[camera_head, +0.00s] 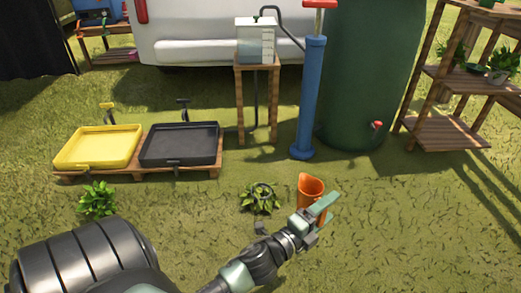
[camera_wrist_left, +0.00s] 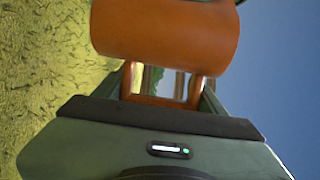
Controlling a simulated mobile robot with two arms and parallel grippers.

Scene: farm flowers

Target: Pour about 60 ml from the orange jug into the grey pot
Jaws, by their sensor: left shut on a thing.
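The orange jug (camera_head: 311,185) is right of centre in the head view, with its open mouth facing up and close to upright. My left gripper (camera_head: 318,212) is shut on the jug's handle. In the left wrist view the orange jug (camera_wrist_left: 165,30) fills the top, with its handle (camera_wrist_left: 165,101) between the fingers. What is inside the jug does not show. A leafy plant (camera_head: 262,203) stands on the grass just left of the jug, with a dark ring among its leaves. I cannot tell whether this is the grey pot. My right gripper is not in view.
A yellow tray (camera_head: 98,147) and a black tray (camera_head: 180,145) rest on a wooden pallet. A blue pump (camera_head: 310,100), a green barrel (camera_head: 368,70) and a wooden shelf (camera_head: 450,133) stand behind. Another plant (camera_head: 97,199) is at left. The grass at right front is clear.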

